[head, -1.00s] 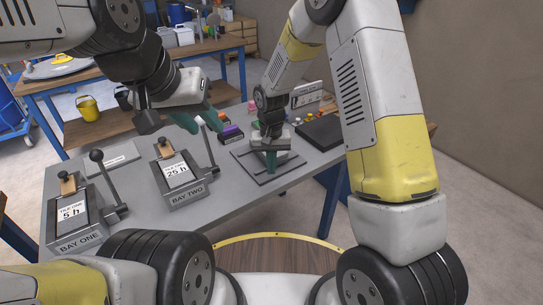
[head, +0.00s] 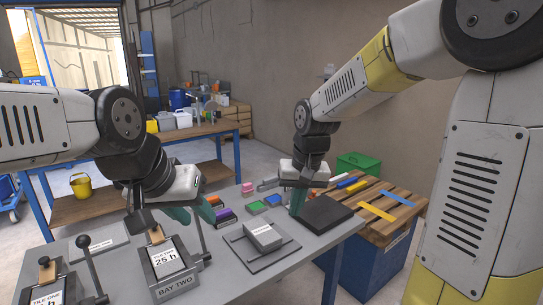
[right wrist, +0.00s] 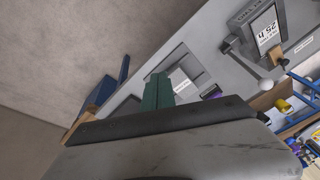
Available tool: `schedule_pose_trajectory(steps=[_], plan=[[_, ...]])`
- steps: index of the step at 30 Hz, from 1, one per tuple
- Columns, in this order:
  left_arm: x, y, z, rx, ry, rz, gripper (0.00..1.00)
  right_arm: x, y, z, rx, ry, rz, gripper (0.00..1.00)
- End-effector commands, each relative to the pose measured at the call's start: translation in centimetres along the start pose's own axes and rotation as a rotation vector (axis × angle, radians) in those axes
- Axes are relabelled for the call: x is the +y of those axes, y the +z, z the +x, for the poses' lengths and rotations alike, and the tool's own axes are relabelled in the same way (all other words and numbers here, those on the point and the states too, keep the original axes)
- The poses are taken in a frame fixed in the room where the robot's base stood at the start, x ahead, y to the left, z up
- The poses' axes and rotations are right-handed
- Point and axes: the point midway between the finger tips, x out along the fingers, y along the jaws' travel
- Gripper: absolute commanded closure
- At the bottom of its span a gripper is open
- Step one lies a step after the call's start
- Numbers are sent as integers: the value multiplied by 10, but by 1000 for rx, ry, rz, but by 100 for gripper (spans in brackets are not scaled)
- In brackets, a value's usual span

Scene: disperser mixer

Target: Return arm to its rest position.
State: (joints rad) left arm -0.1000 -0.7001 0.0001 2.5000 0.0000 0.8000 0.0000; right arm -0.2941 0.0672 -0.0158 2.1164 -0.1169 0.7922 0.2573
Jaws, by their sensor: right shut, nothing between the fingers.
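My right gripper (head: 297,204) is shut and empty, its green fingers above the table by the black pad (head: 328,214). In the right wrist view its fingers (right wrist: 158,92) are together. A grey block with a white label (head: 263,236) sits on a grey plate (head: 236,236), apart from and left of the right gripper. My left gripper (head: 194,213) has its green fingers spread apart, empty, above the table behind bay two (head: 178,284). Bay two holds a tile marked 25 h (head: 165,259) and has a lever (head: 203,241). Bay one (head: 45,283) is partly cut off.
Small coloured blocks (head: 256,207) lie along the table's back edge. A wooden-topped blue crate (head: 385,235) with coloured strips stands at the right, a green bin (head: 358,162) behind it. A blue workbench (head: 195,133) and yellow bucket (head: 80,188) are farther back.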

Motion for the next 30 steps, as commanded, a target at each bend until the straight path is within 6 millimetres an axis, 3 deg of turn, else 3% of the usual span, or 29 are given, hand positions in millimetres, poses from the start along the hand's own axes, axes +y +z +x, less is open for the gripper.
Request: schedule_pose_trajectory(steps=[1,6,12,19,30], plan=[[0,0,0,0,0,0,64,9,10,-20,37,-12,8,100],[0,0,0,0,0,0,64,32,50,-68,144,-39,15,100],[0,0,0,0,0,0,64,51,101,-104,266,-52,16,100],[0,0,0,0,0,0,64,59,135,-117,349,-52,12,100],[0,0,0,0,0,0,64,60,140,-118,360,-52,11,100]])
